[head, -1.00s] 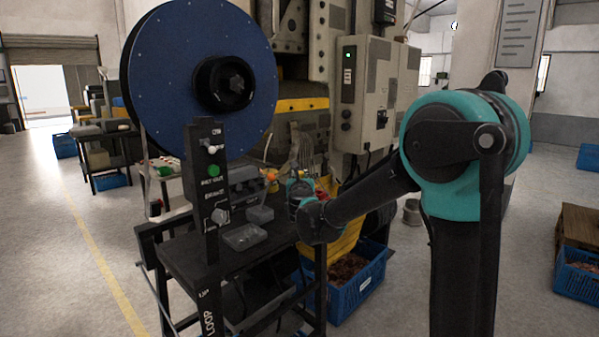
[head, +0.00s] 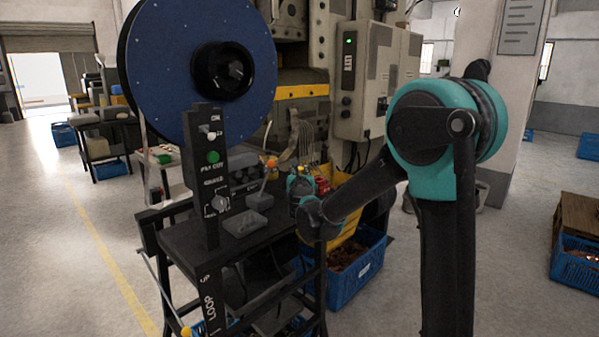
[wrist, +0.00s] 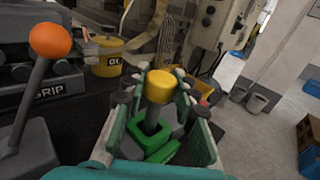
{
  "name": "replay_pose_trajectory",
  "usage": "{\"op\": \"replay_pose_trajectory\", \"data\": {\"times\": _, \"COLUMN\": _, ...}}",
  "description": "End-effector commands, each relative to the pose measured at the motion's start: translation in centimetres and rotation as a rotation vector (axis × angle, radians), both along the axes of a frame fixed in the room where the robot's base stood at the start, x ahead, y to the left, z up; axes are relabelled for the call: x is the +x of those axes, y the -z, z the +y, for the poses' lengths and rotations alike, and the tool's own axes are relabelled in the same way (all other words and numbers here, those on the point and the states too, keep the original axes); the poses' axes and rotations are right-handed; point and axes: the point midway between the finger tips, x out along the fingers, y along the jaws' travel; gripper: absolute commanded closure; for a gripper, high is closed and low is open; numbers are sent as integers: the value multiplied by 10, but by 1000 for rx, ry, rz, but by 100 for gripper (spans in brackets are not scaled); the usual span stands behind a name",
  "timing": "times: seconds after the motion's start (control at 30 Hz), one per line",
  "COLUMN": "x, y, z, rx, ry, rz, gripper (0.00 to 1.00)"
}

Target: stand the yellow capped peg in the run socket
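The yellow capped peg (wrist: 158,92) stands upright in the wrist view, with its yellow cap on top and a grey shaft below. A green square-edged piece (wrist: 160,154) lies around or in front of its foot; I cannot tell if this is the run socket. My gripper (wrist: 160,100) has its teal fingers on both sides of the peg, with gaps visible beside the cap. Contact lower on the shaft is hidden. In the head view my gripper (head: 301,187) is over the right end of the black bench, mostly behind my arm, and the peg is not clear.
An orange-balled lever (wrist: 49,40) rises left of my gripper. A yellow tub (wrist: 103,57) stands behind it. A blue crate (head: 345,288) stands right of the bench.

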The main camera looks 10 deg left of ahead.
Motion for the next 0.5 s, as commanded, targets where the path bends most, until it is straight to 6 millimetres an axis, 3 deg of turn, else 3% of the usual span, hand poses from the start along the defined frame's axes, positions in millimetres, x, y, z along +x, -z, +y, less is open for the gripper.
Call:
{"op": "replay_pose_trajectory", "data": {"times": 0.03, "x": 0, "y": 0, "z": 0, "rx": 0, "ry": 0, "rz": 0, "gripper": 65}}
{"op": "replay_pose_trajectory", "data": {"times": 0.17, "x": 0, "y": 0, "z": 0, "rx": 0, "ry": 0, "rz": 0, "gripper": 49}}
{"op": "replay_pose_trajectory", "data": {"times": 0.5, "x": -3, "y": 0, "z": 0, "rx": 0, "ry": 0, "rz": 0, "gripper": 49}}
